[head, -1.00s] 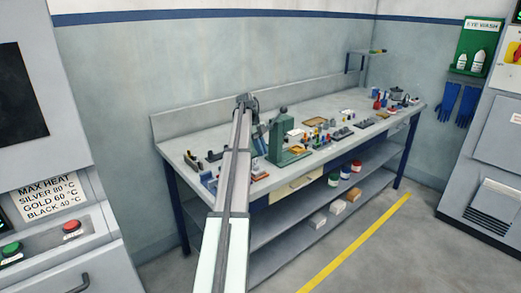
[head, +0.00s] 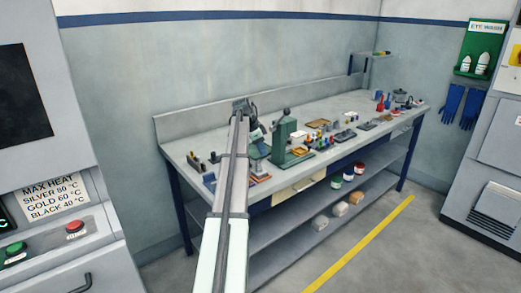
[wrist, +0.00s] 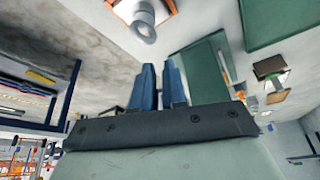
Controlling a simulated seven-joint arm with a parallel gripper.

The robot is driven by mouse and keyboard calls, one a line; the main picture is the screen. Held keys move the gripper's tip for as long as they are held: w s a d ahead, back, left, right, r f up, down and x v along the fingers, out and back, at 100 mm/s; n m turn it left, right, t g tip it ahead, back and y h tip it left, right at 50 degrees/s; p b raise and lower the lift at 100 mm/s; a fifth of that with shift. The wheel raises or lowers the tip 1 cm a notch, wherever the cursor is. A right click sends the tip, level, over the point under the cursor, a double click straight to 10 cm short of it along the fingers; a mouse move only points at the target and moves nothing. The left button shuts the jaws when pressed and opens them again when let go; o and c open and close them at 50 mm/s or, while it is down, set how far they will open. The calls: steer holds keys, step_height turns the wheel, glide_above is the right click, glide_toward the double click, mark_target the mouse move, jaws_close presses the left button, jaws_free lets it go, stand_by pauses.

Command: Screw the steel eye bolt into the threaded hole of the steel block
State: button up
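My gripper shows in the wrist view (wrist: 159,66) as two blue fingers with a narrow gap between them. In the head view the end of my arm is over the left part of the bench, left of a green press, and the fingers are too small to read. A grey round part (wrist: 143,24) lies beyond the fingertips at the top of the wrist view, apart from them; I cannot tell what it is. I cannot pick out the steel eye bolt or the steel block with its threaded hole in either view.
The grey workbench (head: 215,150) carries the green press (head: 287,140) right of my arm, small dark parts (head: 194,161) at left, and several tools and trays farther right. A large green surface (wrist: 205,65) is close beside my fingers. Lower shelves hold tubs (head: 335,180).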

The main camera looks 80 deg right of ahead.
steer(key=n, duration=0.1)
steer(key=n+h, duration=0.1)
steer(key=n+t, duration=0.1)
steer(key=n, duration=0.1)
steer(key=shift+w, duration=0.3)
steer(key=n+t, duration=0.1)
steer(key=n, duration=0.2)
steer(key=w+n+t+h, duration=0.1)
steer(key=n, duration=0.2)
steer(key=n+t, duration=0.1)
steer(key=n, duration=0.2)
steer(key=shift+w+a+h, duration=0.15)
steer(key=shift+a+h, duration=0.05)
steer(key=shift+h, duration=0.2)
steer(key=n, duration=0.2)
steer(key=n+t, duration=0.1)
steer(key=n, duration=0.1)
steer(key=n+t, duration=0.1)
steer(key=n, duration=0.1)
steer(key=shift+w+a+y, duration=0.25)
steer(key=shift+a+y, duration=0.05)
steer(key=shift+a, duration=0.05)
steer(key=n, duration=0.2)
steer(key=n+t+y, duration=0.1)
steer(key=n, duration=0.1)
steer(key=a+n, duration=0.1)
steer(key=n, duration=0.1)
steer(key=shift+w+t, duration=0.15)
steer(key=shift+t, duration=0.25)
steer(key=shift+f, duration=0.15)
